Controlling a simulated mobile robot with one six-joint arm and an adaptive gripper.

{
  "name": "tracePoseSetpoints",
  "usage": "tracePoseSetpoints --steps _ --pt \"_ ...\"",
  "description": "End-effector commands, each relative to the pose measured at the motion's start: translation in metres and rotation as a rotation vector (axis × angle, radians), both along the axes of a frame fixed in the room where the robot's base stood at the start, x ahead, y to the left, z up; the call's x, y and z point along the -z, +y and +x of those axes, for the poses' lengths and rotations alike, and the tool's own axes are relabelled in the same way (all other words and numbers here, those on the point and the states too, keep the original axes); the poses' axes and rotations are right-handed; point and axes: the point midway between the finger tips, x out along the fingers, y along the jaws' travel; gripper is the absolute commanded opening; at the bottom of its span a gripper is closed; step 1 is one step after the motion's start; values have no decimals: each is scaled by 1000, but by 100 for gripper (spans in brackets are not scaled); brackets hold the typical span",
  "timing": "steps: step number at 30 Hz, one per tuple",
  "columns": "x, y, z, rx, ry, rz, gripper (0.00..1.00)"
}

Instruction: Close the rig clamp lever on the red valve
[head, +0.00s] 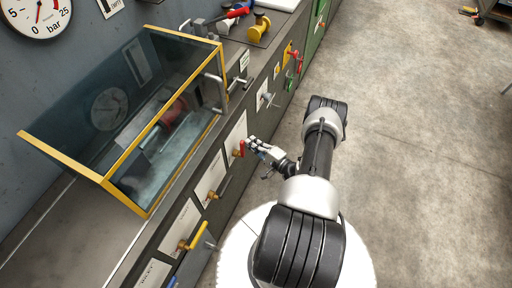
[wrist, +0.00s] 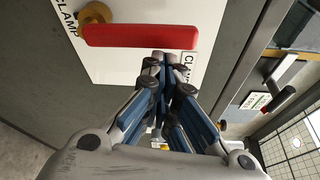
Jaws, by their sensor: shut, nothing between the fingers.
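The red valve lever (wrist: 140,36) lies nearly level across a white plate (wrist: 120,68) in the wrist view. Its left end joins a brass pivot (wrist: 95,14). The plate reads "CLAMP" at left, and a partly hidden label stands by the lever's right end. In the head view the red lever (head: 239,150) is small on the cabinet front. My gripper (wrist: 165,56) is shut and empty. Its fingertips are just below the lever's right part in the wrist view; I cannot tell whether they touch it. The head view shows my gripper (head: 253,144) close beside the lever.
Other levers line the same cabinet front, including a yellow one (head: 198,235) and a grey one (head: 224,187). A yellow-framed glass enclosure (head: 150,122) stands on the bench top. A yellow spool (head: 259,26) sits farther back.

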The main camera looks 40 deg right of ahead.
Motion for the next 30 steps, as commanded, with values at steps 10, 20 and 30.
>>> tracePoseSetpoints --steps 10,20,30 --pt "-2 -37 -28 4 1 -1 0" --pt "-1 -38 -83 0 -1 -4 0" --pt "0 -37 -91 -3 -1 -5 0"
